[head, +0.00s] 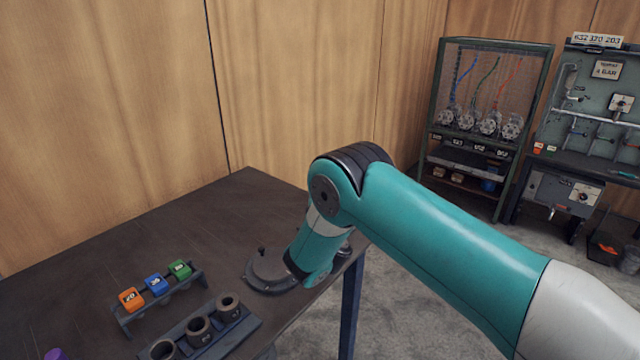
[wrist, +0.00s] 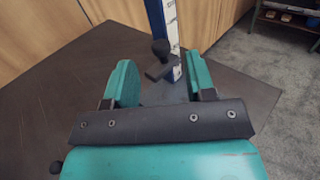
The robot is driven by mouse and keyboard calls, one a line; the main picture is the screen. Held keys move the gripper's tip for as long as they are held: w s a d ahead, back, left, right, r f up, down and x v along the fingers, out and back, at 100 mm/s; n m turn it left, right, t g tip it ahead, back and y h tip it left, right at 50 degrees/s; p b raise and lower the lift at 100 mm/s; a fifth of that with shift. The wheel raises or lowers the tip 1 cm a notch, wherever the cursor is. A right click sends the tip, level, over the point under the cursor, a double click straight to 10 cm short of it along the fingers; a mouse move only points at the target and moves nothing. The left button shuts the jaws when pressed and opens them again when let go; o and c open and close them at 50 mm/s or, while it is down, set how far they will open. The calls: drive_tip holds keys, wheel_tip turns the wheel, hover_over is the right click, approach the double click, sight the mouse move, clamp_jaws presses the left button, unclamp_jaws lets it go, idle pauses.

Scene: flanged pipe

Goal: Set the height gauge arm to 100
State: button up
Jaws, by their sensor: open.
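The height gauge shows in the wrist view as an upright column (wrist: 169,20) with a white scale and blue edges. A black arm with a knob (wrist: 160,50) sits low on the column. The scale numbers are too small to read. My gripper (wrist: 160,72) is open, its two teal fingers apart on either side of the black knob and arm. It does not visibly touch them. In the head view my arm hides the gauge column and my gripper.
A dark table (head: 200,220) carries a round grey base (head: 268,272), a rack with orange, blue and green blocks (head: 157,284), and a holder with dark rings (head: 199,330). A green cabinet (head: 487,110) and a panel bench (head: 590,120) stand at the back right.

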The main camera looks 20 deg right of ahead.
drive_tip(key=w, duration=0.4)
drive_tip(key=w+d+p, duration=0.1)
drive_tip(key=shift+w, duration=0.4)
